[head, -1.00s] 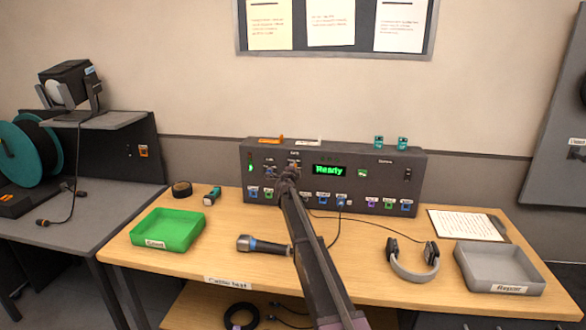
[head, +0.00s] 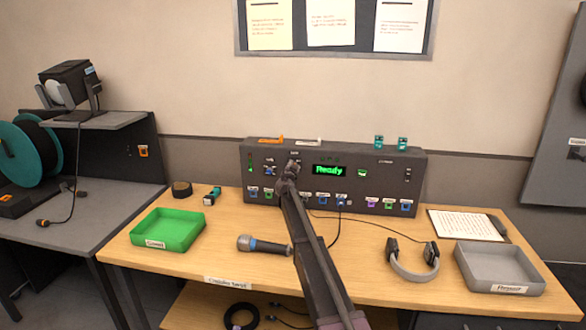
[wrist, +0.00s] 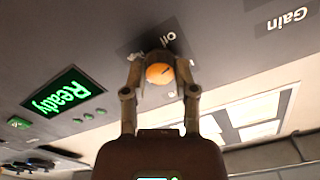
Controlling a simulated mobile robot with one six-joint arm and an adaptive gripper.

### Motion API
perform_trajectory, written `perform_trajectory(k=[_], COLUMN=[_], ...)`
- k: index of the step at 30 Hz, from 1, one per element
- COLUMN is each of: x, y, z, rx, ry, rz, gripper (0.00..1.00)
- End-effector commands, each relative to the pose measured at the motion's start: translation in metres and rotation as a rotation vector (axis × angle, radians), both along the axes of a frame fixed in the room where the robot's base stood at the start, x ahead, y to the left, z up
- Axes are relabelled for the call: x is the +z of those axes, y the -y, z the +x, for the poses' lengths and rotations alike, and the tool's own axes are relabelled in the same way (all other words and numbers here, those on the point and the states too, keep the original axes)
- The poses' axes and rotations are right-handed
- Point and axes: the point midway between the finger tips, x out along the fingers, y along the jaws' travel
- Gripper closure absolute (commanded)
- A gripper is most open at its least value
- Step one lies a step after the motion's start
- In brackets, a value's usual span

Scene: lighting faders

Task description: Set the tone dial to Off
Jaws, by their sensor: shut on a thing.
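The panel (head: 400,165) is a dark box at the back of the table. In the wrist view, an orange round dial (wrist: 158,74) with a dark pointer mark sits between my fingertips. The word "Off" (wrist: 168,40) is printed beside it on the panel face, seen upside down. The dial's own name is not readable here. My gripper (wrist: 160,66) is shut on the dial, one finger on each side. In the head view my gripper (head: 291,168) is at the panel's front, left of the green "Ready" display (head: 329,170), and it hides the dial.
A "Gain" label (wrist: 287,19) lies away from the dial. Coloured sockets line the panel's lower edge, one with a cable (head: 340,222). A green tray (head: 168,230), a microphone (head: 262,245), headphones (head: 414,268) and a grey tray (head: 498,268) lie on the table.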

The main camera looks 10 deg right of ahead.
Motion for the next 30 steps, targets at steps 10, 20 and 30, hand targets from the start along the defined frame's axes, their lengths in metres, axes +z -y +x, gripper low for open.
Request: perform_trajectory(k=[10,20,30], x=[0.0006,0.0006,0.0005], y=[-0.0007,-0.0008,-0.0009], z=[0.0032,0.0030,0.0027], rx=[0.003,0.003,0.003], ry=[-0.093,-0.143,-0.151], rz=[-0.290,-0.443,-0.469], gripper=[1.00,1.00,1.00])
